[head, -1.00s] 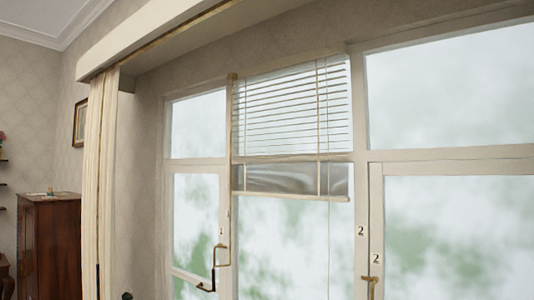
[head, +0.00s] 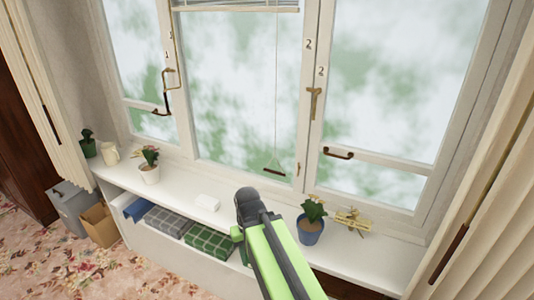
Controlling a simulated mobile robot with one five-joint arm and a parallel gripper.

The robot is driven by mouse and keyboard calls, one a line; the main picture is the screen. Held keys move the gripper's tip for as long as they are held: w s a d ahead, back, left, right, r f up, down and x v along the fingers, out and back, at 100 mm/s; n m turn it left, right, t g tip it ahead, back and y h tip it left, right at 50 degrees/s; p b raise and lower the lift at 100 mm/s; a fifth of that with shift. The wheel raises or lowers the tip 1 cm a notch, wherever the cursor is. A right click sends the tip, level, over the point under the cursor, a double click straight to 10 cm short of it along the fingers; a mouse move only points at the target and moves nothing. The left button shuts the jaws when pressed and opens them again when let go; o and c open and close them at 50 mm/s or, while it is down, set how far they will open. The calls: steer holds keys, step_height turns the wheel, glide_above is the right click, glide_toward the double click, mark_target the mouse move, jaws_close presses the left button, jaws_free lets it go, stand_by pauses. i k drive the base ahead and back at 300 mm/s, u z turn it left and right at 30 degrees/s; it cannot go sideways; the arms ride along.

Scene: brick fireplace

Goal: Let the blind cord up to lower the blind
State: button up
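The lower edge of the blind (head: 236,6) shows at the top of the head view, in front of the middle window. A thin cord (head: 276,85) hangs straight down from it. The cord ends in a small triangle of string with a dark bar handle (head: 274,171), just above the sill in front of the window frame. My green and dark grey arm reaches up from the bottom, below the handle and apart from it. Its dark rounded end is over the shelf edge. I cannot make out my gripper's fingertips, and nothing held is visible.
The white sill (head: 183,190) carries a potted plant (head: 149,170), a small white object (head: 208,202), a blue flowerpot (head: 310,229) and a yellowish ornament (head: 352,220). Folded cloths (head: 208,240) lie on the shelf below. Brass window handles (head: 315,104) and dark curved handles stick out near the cord.

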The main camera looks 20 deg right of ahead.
mark_target(268, 170)
steer(key=u, duration=4.1)
steer(key=i, duration=0.15)
steer(key=z, duration=1.55)
steer(key=k, duration=0.95)
steer(key=z, duration=1.45)
steer(key=i, duration=1)
steer(key=z, duration=0.1)
